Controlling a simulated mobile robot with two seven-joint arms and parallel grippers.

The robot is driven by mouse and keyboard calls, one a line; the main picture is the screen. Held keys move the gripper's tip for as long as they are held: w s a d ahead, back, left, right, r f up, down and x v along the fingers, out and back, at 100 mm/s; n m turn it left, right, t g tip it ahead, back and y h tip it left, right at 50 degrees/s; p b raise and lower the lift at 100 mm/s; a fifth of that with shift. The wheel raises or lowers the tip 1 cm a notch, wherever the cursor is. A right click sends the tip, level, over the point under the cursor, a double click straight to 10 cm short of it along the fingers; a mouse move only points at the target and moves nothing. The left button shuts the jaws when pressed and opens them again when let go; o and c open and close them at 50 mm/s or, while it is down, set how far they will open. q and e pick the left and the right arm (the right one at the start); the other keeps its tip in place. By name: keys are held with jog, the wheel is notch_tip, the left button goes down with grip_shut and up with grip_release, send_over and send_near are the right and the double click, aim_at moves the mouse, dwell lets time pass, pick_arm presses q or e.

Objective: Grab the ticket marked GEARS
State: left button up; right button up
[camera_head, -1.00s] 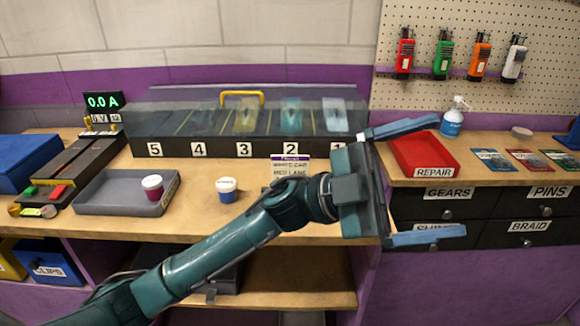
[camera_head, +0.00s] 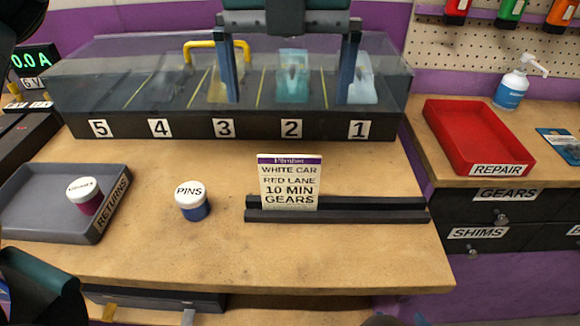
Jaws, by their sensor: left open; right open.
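The ticket (camera_head: 290,182) is a white card with a purple top strip. It reads "WHITE CAR", "RED LANE", "10 MIN" and "GEARS". It stands upright in a black slotted rail (camera_head: 375,210), near the rail's left end. My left gripper (camera_head: 291,100) comes in from the top middle with its two fingers pointing down. It is open and empty, its fingers widely apart. In the picture it lies above the ticket, over the numbered case, and does not touch the ticket. My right gripper is not in view.
A clear-topped case (camera_head: 90,90) numbered 5 to 1 stands behind the rail. A white-lidded PINS tub (camera_head: 192,203) and a grey RETURNS tray (camera_head: 45,235) with a purple tub (camera_head: 85,194) stand left. A red REPAIR tray (camera_head: 470,115) is at right. Bare bench lies before the rail.

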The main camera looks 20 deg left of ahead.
aim_at(289, 156)
pick_arm(q)
jog(key=f, duration=1.2)
jog(key=shift+s+d+f, duration=0.2)
jog(key=shift+s+f, duration=0.15)
jog(key=shift+c, duration=0.6)
jog(key=c, duration=0.9)
